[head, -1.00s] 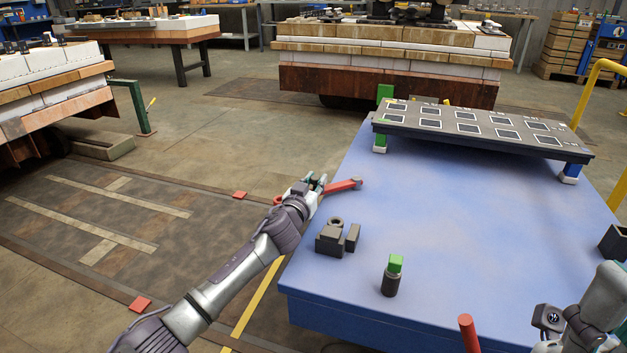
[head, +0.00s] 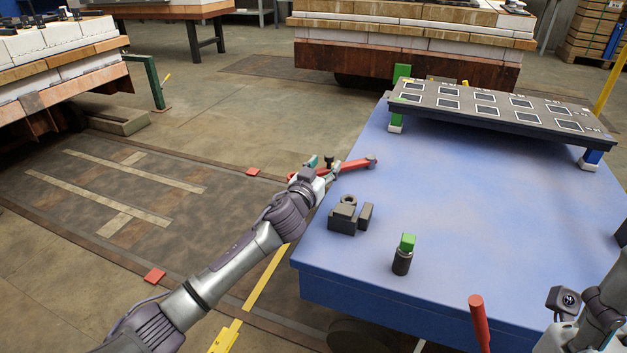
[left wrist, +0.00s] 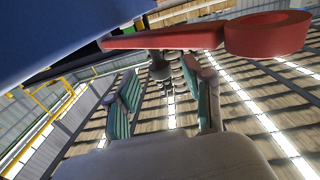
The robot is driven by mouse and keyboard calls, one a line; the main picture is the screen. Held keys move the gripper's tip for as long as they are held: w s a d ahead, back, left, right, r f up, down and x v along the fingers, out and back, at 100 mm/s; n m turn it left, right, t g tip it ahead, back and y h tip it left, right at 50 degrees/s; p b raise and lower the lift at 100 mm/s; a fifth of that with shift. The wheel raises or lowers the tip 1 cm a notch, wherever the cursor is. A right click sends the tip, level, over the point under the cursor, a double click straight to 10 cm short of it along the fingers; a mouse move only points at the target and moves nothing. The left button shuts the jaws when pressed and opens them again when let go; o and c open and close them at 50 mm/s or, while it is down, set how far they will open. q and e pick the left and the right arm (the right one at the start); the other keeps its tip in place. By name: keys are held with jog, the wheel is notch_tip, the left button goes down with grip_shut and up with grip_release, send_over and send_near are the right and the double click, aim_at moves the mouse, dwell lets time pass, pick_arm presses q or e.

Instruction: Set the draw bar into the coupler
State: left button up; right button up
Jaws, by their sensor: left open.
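My left gripper (head: 327,168) is at the bar's outer part. In the left wrist view the bar (left wrist: 165,40) and its ring (left wrist: 268,32) run across beyond my open fingers (left wrist: 163,105); I cannot tell whether they touch it. A dark grey block group (head: 343,219), possibly the coupler, stands on the table nearer me. My right arm shows at lower right; its fingers cannot be made out.
A dark cylinder with a green top (head: 402,262) stands near the table's front edge. A raised dark panel with white-edged squares (head: 490,105) stands at the back. A red upright rod (head: 479,322) is at the front. The table's middle is clear.

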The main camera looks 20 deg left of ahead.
pick_arm(q)
jog(key=s, duration=0.8)
jog(key=shift+s+a, duration=0.15)
jog(key=shift+a, duration=0.15)
